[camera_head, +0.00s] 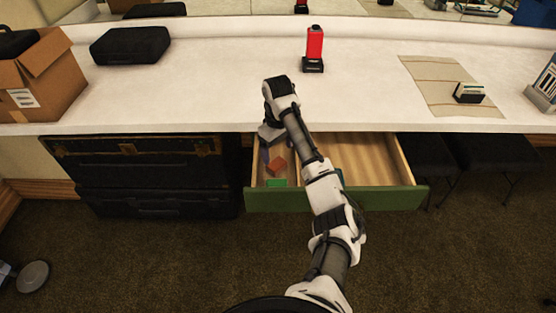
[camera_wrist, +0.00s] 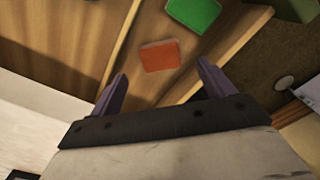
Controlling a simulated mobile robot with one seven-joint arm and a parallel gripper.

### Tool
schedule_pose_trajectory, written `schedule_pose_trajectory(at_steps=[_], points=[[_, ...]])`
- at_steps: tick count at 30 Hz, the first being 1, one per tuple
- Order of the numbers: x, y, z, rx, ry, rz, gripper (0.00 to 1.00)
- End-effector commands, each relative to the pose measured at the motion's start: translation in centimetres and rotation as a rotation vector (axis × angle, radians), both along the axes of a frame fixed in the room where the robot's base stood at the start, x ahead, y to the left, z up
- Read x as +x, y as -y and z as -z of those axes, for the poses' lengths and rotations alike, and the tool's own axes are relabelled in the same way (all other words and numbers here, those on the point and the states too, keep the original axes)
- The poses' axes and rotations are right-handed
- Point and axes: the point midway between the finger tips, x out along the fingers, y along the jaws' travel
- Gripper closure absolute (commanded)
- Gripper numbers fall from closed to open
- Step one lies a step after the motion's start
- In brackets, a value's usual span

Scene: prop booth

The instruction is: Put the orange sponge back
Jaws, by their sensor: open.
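The orange sponge (camera_head: 276,166) lies in the narrow left compartment of an open drawer (camera_head: 235,196) with a green front. It also shows in the wrist view (camera_wrist: 160,56), just beyond and between my fingertips, and it looks apart from them. My gripper (camera_head: 268,152) hangs over the back of that compartment, pointing down. In the wrist view my gripper (camera_wrist: 163,84) has its purple fingers spread wide with nothing between them. A green block (camera_head: 277,183) lies in the same compartment, nearer the drawer front; it shows in the wrist view (camera_wrist: 195,13) too.
A wooden divider (camera_wrist: 124,45) separates the compartments; my arm hides part of the wider right one. The white counter (camera_head: 200,95) overhangs the drawer's back. On it stand a red object (camera_head: 314,45), a black case (camera_head: 130,45) and a cardboard box (camera_head: 45,78). Black trunks (camera_head: 150,175) stand left.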

Motion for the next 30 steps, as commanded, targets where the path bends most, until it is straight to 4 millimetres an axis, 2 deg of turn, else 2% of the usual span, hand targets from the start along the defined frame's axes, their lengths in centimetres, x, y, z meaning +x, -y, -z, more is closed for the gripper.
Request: schedule_pose_trajectory(at_steps=[3, 7, 12, 20, 23, 25, 26, 27, 29, 30], points=[[0.1, 0.2, -3.1, -0.004, 0.004, 0.000, 0.19], [0.1, 0.1, -4.7, -0.002, 0.002, 0.000, 0.19], [0.0, 0.1, -5.6, -0.001, 0.001, 0.001, 0.19], [0.1, -0.3, -5.6, 0.004, 0.008, -0.004, 0.19], [0.8, -3.3, -5.9, 0.032, 0.077, -0.038, 0.19], [1.6, -7.5, -6.6, 0.080, 0.180, -0.083, 0.19], [2.0, -9.8, -7.2, 0.109, 0.239, -0.108, 0.19], [2.3, -13.4, -8.1, 0.159, 0.323, -0.145, 0.19], [2.3, -19.1, -10.1, 0.249, 0.463, -0.201, 0.19], [1.9, -22.9, -11.9, 0.319, 0.557, -0.237, 0.19]])
